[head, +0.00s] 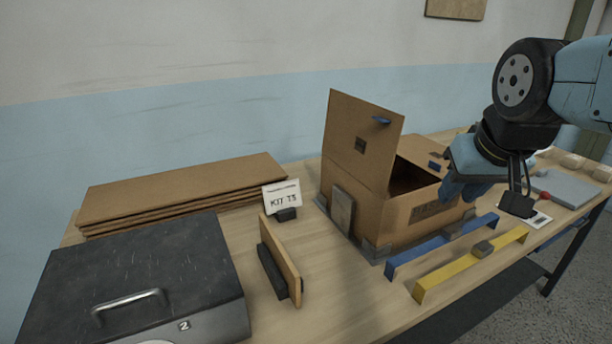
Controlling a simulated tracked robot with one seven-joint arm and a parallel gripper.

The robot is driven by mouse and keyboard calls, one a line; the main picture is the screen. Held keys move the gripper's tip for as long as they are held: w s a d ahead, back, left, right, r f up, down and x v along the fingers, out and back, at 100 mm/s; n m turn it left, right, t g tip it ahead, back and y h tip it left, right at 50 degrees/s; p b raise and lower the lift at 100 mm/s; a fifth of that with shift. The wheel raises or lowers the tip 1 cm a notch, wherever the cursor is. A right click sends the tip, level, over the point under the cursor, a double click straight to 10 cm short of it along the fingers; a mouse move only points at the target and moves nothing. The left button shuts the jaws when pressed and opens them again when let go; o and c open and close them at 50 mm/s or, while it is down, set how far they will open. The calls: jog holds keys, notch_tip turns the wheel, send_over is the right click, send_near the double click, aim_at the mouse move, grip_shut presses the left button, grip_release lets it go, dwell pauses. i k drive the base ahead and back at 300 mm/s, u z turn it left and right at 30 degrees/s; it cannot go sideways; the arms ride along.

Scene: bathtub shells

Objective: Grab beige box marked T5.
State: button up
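I cannot make out a T5 marking on any box. An open brown cardboard box (408,222) stands mid-table, its lid raised, with a dark stamp on its front too small to read. A card (282,197) left of it reads "KIT T3" or "KIT T5"; the last character is unclear. Small beige blocks (572,161) sit at the far right end; no marking is legible on them.
A dark case (140,275) marked 2 fills the front left. Flat cardboard sheets (185,190) lie behind it. A blue bar (440,245) and a yellow bar (470,263) lie before the box. A grey tray (567,187) is at right.

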aim_at(572, 162)
jog(key=z, duration=0.95)
jog(key=k, duration=1.25)
jog(key=z, duration=1.45)
jog(key=i, duration=3.25)
jog(key=u, duration=0.85)
jog(key=i, duration=0.9)
jog(key=u, duration=0.75)
